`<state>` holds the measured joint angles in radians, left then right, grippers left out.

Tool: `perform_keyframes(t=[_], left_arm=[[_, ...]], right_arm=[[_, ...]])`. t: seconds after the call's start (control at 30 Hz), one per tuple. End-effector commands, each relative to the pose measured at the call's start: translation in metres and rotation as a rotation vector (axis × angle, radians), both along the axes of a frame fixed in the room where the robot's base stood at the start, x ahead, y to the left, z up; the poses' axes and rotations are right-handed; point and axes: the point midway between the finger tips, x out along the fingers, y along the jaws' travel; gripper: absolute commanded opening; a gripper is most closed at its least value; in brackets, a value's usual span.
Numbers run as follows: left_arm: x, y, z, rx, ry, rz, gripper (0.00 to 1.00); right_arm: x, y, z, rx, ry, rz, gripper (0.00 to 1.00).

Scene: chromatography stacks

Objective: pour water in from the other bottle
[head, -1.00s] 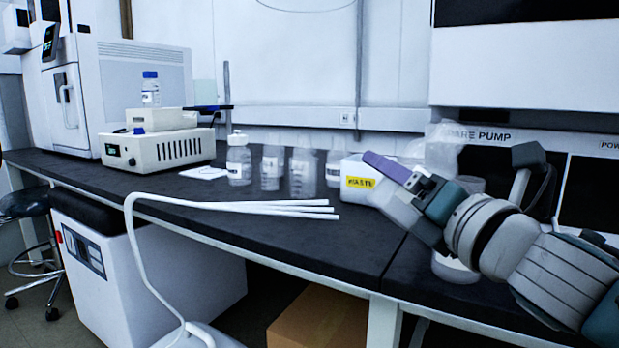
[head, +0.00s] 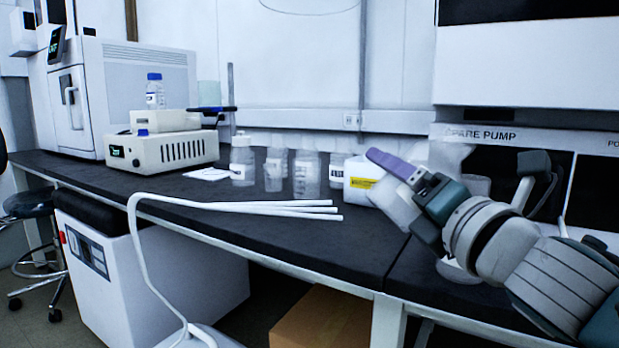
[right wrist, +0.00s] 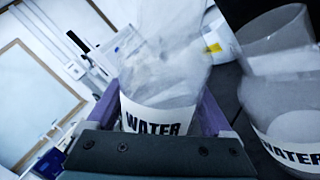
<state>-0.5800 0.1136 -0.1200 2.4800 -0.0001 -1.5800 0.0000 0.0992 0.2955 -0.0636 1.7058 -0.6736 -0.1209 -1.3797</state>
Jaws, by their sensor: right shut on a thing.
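My right gripper (head: 394,165), with purple fingers, is shut on a clear bottle (right wrist: 158,100) labelled WATER. The held bottle (head: 402,205) is tilted and above the right part of the bench in the head view, partly behind the gripper. A second clear vessel (right wrist: 285,115) labelled WATER stands beside it at the right of the right wrist view. In the head view this vessel is mostly hidden behind my right wrist. The water level in either cannot be made out. My left gripper is not in view.
Several clear bottles (head: 306,174) and a white WASTE box (head: 352,176) stand along the back of the dark bench (head: 345,240). The spare pump (head: 500,145) is behind my right arm.

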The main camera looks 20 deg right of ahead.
Motion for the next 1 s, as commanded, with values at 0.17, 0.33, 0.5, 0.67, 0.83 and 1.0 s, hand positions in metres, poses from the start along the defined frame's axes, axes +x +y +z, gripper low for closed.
perform_keyframes(t=[0.17,0.33,0.5,0.67,0.83,1.0], left_arm=[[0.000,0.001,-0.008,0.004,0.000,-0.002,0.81],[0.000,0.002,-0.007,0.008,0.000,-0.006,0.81],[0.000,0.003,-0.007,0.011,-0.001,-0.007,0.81],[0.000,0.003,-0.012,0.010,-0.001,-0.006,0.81],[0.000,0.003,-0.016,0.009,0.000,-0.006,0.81],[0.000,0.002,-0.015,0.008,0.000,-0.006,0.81]], right_arm=[[0.000,0.002,-0.004,0.056,-0.013,0.001,0.00],[0.000,0.002,-0.002,0.064,-0.013,0.001,0.00],[0.000,0.002,-0.003,0.064,-0.013,0.001,0.00],[0.000,0.002,-0.006,0.098,-0.018,0.001,0.00],[0.000,0.002,-0.008,0.159,-0.026,0.001,0.00],[0.000,0.002,-0.007,0.161,-0.026,0.001,0.00]])
